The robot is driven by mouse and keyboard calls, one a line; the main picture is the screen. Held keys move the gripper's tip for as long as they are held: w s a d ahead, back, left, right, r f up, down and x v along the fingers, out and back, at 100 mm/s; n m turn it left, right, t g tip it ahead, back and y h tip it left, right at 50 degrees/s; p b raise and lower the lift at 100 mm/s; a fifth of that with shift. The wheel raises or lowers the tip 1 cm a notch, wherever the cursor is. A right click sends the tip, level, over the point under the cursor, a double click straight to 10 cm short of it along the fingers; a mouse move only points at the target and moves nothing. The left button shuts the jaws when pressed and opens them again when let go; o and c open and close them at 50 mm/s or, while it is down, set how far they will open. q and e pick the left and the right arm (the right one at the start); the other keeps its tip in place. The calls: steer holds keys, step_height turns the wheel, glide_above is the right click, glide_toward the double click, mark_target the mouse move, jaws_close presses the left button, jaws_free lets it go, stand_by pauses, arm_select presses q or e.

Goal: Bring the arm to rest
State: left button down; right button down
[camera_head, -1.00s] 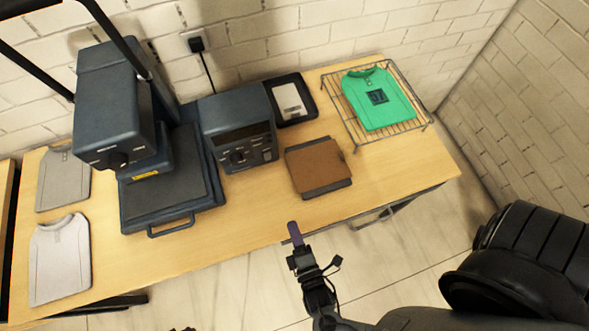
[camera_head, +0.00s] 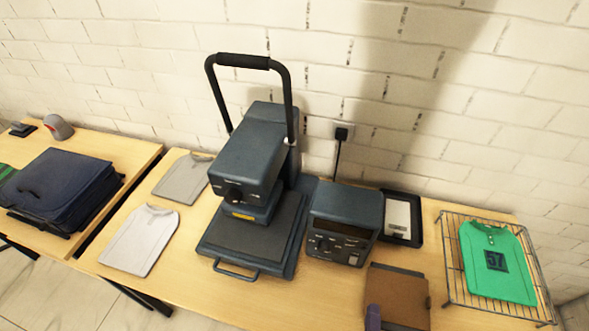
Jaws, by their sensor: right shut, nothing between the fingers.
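Only the purple fingertips of my right gripper (camera_head: 373,318) show, at the bottom edge of the head view. They are shut and empty, and the rest of that gripper and its arm is out of the picture. The fingertips overlap the lower left of a brown square pad (camera_head: 400,295) in the picture; I cannot tell the height between them. A green shirt (camera_head: 487,288) with a dark "57" patch lies flat on a wire rack (camera_head: 455,291) at the right. My left gripper is not in view.
A heat press (camera_head: 250,240) with a raised handle stands mid-table beside a control box (camera_head: 343,222). A black tray (camera_head: 414,232) holds a white item. Two grey shirts (camera_head: 141,240) (camera_head: 184,179) lie left of the press. A dark blue bag (camera_head: 62,188) sits on the left table.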

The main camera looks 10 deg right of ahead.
step_height(320, 180, up, 4)
steer(key=m+g+y, duration=0.4)
steer(key=g+y, duration=0.1)
steer(key=y, duration=0.1)
steer(key=s+a+f+m+g, duration=0.1)
steer(key=s+m+g, duration=0.4)
steer(key=s+g, duration=0.3)
step_height(320, 180, up, 22)
steer(key=t+p, duration=0.1)
steer(key=p, duration=2.1)
steer(key=shift+s+a, duration=0.2)
steer(key=shift+s, duration=0.2)
